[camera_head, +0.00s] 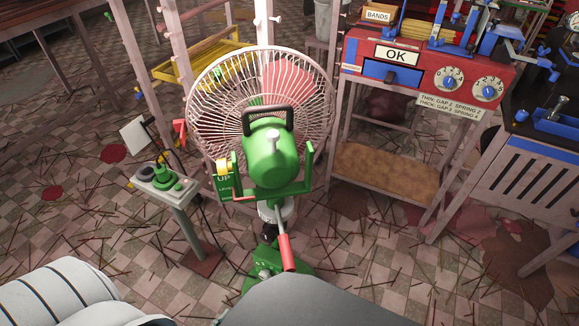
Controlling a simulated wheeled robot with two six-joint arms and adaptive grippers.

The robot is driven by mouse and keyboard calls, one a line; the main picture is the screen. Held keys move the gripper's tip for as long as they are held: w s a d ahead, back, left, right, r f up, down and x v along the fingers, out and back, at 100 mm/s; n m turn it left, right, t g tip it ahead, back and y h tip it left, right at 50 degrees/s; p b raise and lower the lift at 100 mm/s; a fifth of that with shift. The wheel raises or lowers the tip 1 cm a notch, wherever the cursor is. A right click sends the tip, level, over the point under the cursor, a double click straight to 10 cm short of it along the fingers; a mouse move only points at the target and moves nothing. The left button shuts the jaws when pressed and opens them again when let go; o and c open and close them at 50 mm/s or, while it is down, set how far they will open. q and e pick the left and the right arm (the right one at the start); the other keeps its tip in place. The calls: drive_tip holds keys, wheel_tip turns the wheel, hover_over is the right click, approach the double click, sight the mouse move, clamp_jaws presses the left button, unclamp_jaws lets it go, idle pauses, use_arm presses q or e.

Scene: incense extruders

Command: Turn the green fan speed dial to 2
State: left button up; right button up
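A green dial-like knob (161,175) sits on a small grey control box (146,186) on top of a slim post, left of the fan. Its setting is too small to read. The green fan (268,160) stands in the middle, its motor housing towards me and its pale wire cage (200,92) beyond. Its green base (262,285) is partly hidden at the bottom by my grey body; small details on it are unclear. Neither of my grippers is in view.
A red lever (286,253) sticks out from the fan's stand. A red box with OK sign (396,53) and two numbered white-and-blue dials (448,79) stands at right. Sticks litter the tiled floor (100,235).

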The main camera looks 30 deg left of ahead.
sight(263, 278)
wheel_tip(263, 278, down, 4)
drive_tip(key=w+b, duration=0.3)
drive_tip(key=b, duration=0.4)
use_arm(q)
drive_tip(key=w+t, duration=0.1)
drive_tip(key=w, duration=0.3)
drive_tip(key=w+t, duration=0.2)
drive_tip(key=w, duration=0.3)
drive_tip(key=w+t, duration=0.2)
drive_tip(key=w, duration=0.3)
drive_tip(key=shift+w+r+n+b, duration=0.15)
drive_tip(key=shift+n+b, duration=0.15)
drive_tip(key=shift+b, duration=0.1)
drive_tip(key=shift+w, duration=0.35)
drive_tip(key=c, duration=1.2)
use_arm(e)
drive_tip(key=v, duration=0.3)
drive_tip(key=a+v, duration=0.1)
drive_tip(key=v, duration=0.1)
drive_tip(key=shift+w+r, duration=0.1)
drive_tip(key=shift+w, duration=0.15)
